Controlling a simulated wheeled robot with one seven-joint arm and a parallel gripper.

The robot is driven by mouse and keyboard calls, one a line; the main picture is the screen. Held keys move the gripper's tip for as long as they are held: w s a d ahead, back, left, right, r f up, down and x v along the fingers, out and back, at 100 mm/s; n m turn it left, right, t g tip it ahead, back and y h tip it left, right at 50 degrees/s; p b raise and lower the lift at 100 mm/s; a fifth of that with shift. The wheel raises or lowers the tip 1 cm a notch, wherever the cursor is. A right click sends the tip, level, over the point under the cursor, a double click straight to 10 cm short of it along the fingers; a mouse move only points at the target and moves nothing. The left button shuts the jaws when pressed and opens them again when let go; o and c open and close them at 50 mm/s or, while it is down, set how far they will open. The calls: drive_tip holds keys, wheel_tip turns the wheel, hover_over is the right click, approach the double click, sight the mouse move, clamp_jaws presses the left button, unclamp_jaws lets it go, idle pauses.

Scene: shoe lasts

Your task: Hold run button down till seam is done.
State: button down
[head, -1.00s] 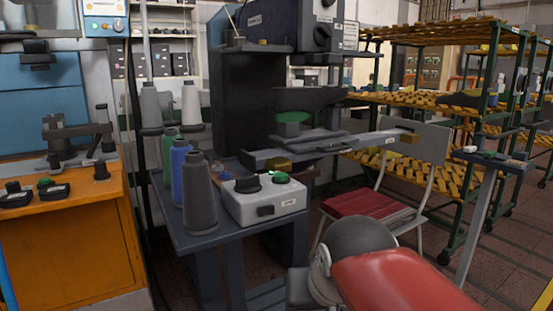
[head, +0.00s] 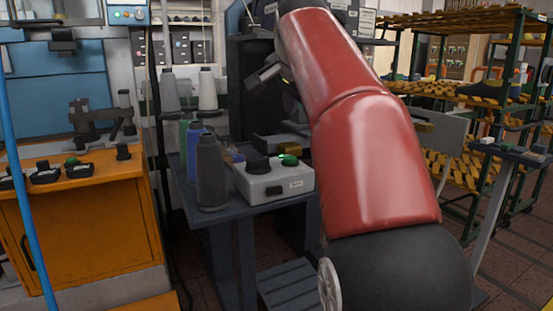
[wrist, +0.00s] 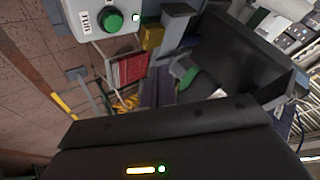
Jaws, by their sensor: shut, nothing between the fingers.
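The grey-white control box (head: 275,187) sits on the front of the dark machine table. The green run button (head: 289,160) is on its top right, beside a black knob (head: 258,165). The green button also shows at the top left of the wrist view (wrist: 110,20), with nothing on it. My gripper (head: 264,77) is above and slightly left of the box, apart from it, shut and empty. In the wrist view its dark body fills the bottom. My red arm hides most of the sewing machine in the head view; the seam cannot be made out.
Thread cones, including a dark grey one (head: 211,172), stand just left of the box. An orange cabinet (head: 85,235) is at the left, with other controls on top. Racks (head: 470,95) stand at the right. A red-seated chair (wrist: 131,70) shows in the wrist view.

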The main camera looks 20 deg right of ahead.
sight(290, 159)
drive_tip(key=shift+r, duration=0.1)
idle(0.3)
wheel_tip(290, 159, down, 9)
drive_tip(key=b, duration=0.5)
drive_tip(key=shift+b, duration=0.3)
idle(1.7)
drive_tip(key=shift+f, duration=0.35)
